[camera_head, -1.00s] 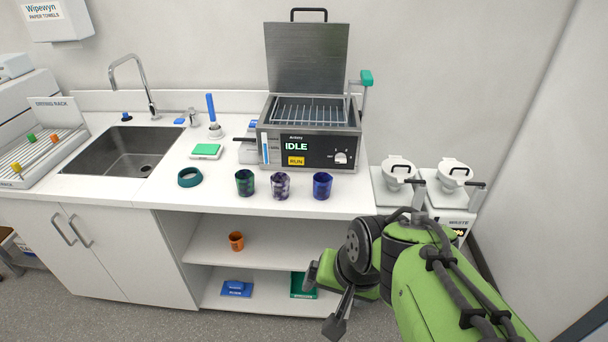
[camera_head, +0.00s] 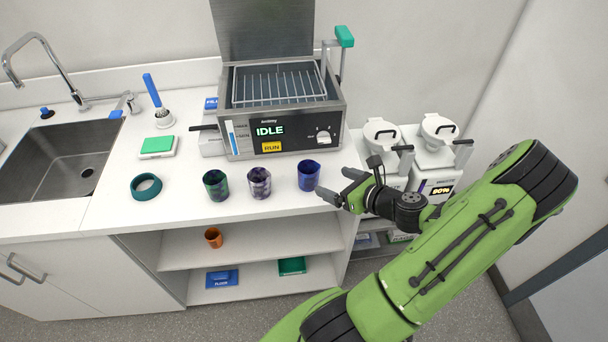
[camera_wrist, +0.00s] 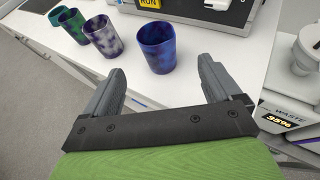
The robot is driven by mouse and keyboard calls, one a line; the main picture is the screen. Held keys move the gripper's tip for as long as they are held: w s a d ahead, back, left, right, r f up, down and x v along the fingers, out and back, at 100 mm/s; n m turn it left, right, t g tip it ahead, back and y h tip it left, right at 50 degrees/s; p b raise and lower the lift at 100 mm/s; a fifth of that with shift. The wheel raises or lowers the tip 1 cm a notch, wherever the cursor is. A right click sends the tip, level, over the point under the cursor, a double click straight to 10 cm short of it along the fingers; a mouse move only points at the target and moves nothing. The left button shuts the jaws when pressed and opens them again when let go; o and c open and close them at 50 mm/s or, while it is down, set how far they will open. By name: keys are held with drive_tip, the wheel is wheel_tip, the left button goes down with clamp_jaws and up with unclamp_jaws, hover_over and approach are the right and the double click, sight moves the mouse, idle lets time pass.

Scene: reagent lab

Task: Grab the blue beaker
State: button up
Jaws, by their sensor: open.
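The blue beaker (camera_head: 308,176) is a dark blue mottled cup standing upright near the front right of the counter, before the water bath. It also shows in the wrist view (camera_wrist: 157,50), between and beyond my fingertips. My gripper (camera_head: 336,186) is open and empty just right of the blue beaker in the head view, with its fingers pointing toward it. I see no contact. A white and purple beaker (camera_head: 259,184) and a green and dark beaker (camera_head: 216,186) stand in a row to its left.
The water bath (camera_head: 285,141), marked IDLE, stands behind the beakers with its lid up. White waste containers (camera_head: 432,160) stand to the right. An orange cup (camera_head: 213,238) is on the shelf below.

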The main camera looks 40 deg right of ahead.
approach(302, 169)
drive_tip(key=shift+f+x, duration=0.2)
drive_tip(key=shift+x, duration=1)
drive_tip(key=b+x, duration=0.1)
drive_tip(key=x, duration=0.4)
drive_tip(key=shift+w, duration=0.15)
drive_tip(key=c, duration=1)
drive_tip(key=shift+r, duration=0.1)
drive_tip(key=shift+c, duration=0.2)
